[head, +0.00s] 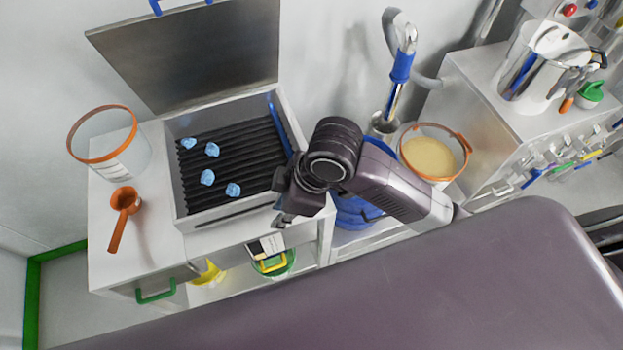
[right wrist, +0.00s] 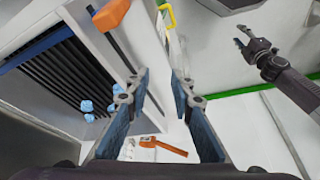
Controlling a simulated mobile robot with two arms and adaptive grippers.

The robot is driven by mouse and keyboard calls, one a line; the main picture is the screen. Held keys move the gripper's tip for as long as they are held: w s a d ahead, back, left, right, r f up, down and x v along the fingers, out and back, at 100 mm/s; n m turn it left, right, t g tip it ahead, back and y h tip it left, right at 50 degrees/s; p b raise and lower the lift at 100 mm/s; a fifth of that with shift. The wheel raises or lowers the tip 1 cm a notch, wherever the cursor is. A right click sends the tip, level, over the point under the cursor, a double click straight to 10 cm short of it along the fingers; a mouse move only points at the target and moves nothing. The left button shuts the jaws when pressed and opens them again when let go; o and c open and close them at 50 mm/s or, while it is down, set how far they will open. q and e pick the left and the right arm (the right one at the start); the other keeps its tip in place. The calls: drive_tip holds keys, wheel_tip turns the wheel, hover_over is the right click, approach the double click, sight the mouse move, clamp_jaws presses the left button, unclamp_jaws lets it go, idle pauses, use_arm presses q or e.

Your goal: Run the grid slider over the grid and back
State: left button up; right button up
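The grid is a set of black ribs (head: 234,145) in an open steel box (head: 236,212), with several blue lumps on it; its ribs also show in the right wrist view (right wrist: 62,75). A blue bar (head: 277,118), apparently the grid slider, lies along the right end of the grid, and a blue strip shows in the right wrist view (right wrist: 40,47). My right gripper (head: 283,203) is over the box's front right corner, partly covering it. In the right wrist view its fingers (right wrist: 158,80) are apart and empty. My left gripper (right wrist: 243,37) shows there, its fingers apart.
The steel lid (head: 195,55) stands open behind the box. An orange-rimmed container (head: 120,158) and an orange scoop (head: 122,205) are left of it. Right are a blue-gripped metal wand (head: 401,68) and an orange-rimmed bowl of tan powder (head: 428,158). The cabinet top is narrow around the box.

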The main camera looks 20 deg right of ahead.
drive_tip(key=w+d+r+n+h, duration=0.1)
drive_tip(key=d, duration=0.1)
drive_tip(key=w+d+r+n+g+h, duration=0.1)
drive_tip(key=d+n, duration=0.1)
drive_tip(key=d, duration=0.1)
drive_tip(key=w+d+r+n+h, duration=0.1)
drive_tip(key=d+h, duration=0.1)
drive_tip(key=shift+d+n+g, duration=0.3)
drive_tip(key=shift+n+g, duration=0.1)
drive_tip(key=shift+f+p, duration=0.35)
drive_tip(key=shift+f, duration=3.55)
drive_tip(key=shift+c, duration=0.7)
clamp_jaws()
drive_tip(key=shift+w, duration=0.1)
